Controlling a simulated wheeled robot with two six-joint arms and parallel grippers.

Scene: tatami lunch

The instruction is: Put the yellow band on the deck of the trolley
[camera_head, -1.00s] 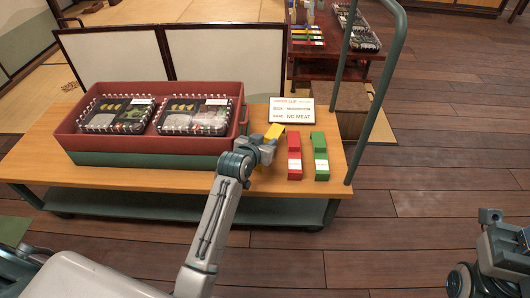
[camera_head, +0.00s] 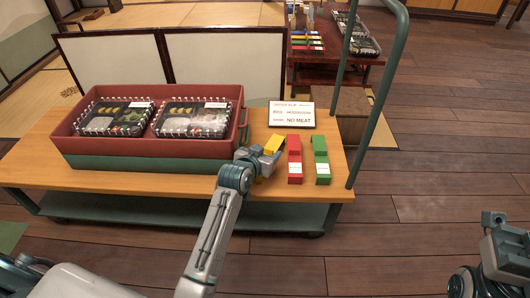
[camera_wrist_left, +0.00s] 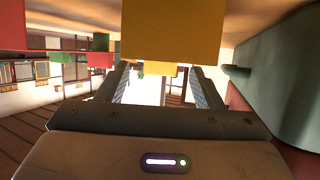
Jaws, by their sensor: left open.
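The yellow band (camera_head: 273,141) is at the right part of the trolley's wooden deck (camera_head: 120,178), left of the red band (camera_head: 294,160). My left gripper (camera_head: 272,150) is over it and hides its middle; a bit of yellow also shows below the gripper. In the left wrist view the yellow band (camera_wrist_left: 170,30) fills the top middle, near the open fingers (camera_wrist_left: 160,85). Its underside contact with the deck is hidden in the head view. My right arm's end (camera_head: 492,222) is at the lower right, away from the trolley; its jaw state is unclear.
A green band (camera_head: 320,160) lies right of the red one. A sign card (camera_head: 291,115) is behind them. A red crate (camera_head: 150,150) with two lunch boxes fills the deck's left. The trolley's green handle (camera_head: 376,110) rises at the right. A dark low table (camera_head: 340,72) stands behind.

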